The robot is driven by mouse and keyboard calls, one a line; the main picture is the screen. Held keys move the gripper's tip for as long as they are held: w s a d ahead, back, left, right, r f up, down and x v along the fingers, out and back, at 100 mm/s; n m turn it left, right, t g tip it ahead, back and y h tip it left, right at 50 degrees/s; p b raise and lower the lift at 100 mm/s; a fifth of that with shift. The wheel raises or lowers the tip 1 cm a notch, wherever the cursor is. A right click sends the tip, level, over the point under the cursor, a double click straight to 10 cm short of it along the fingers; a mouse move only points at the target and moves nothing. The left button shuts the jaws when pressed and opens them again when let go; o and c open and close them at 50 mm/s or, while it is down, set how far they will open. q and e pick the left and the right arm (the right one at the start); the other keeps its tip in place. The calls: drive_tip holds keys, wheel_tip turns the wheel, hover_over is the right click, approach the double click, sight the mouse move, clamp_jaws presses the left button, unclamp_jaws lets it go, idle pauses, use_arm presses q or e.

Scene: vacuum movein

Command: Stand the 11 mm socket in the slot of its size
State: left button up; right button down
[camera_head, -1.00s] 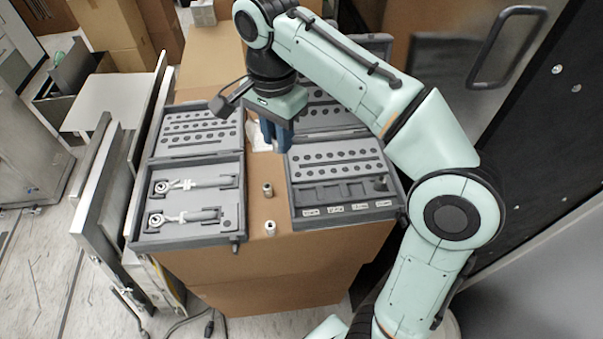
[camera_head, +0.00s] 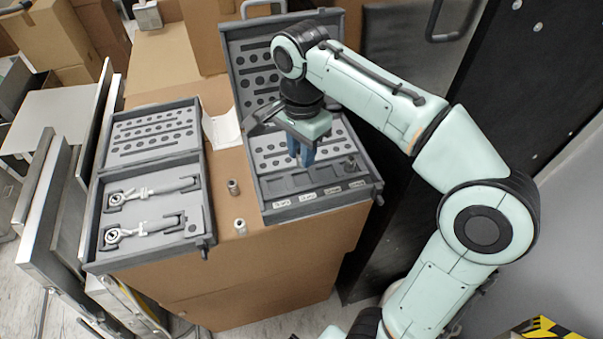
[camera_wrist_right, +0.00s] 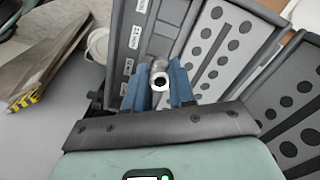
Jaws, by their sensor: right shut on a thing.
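My right gripper (camera_head: 303,162) points down over the lower half of the right-hand grey case (camera_head: 262,206). Its blue fingers are shut on a silver socket (camera_wrist_right: 160,77), seen end-on in the right wrist view; the size marking cannot be read. In the head view the fingers hide it. The case has a row of slots (camera_head: 300,180) behind several white labels (camera_head: 307,196), too small to read; labels also show in the wrist view (camera_wrist_right: 135,37). A dark socket (camera_head: 350,165) stands at the case's right end. My left gripper is out of view.
Two loose sockets stand on the cardboard top between the cases, one farther back (camera_head: 233,187) and one nearer the front edge (camera_head: 240,227). The left case (camera_head: 198,236) holds two ratchets (camera_head: 150,194). The right case's raised lid (camera_head: 240,75) stands behind my gripper.

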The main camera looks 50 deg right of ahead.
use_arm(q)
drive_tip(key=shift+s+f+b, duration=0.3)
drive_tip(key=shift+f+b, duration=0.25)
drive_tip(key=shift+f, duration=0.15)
use_arm(e)
drive_tip(key=shift+f, duration=2.95)
drive_tip(key=shift+f, duration=0.2)
drive_tip(key=c, duration=0.9)
unclamp_jaws()
drive_tip(key=shift+c, duration=0.2)
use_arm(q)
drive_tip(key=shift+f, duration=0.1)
use_arm(e)
wheel_tip(320, 180, up, 12)
drive_tip(key=p, duration=0.3)
drive_tip(key=shift+r, duration=0.25)
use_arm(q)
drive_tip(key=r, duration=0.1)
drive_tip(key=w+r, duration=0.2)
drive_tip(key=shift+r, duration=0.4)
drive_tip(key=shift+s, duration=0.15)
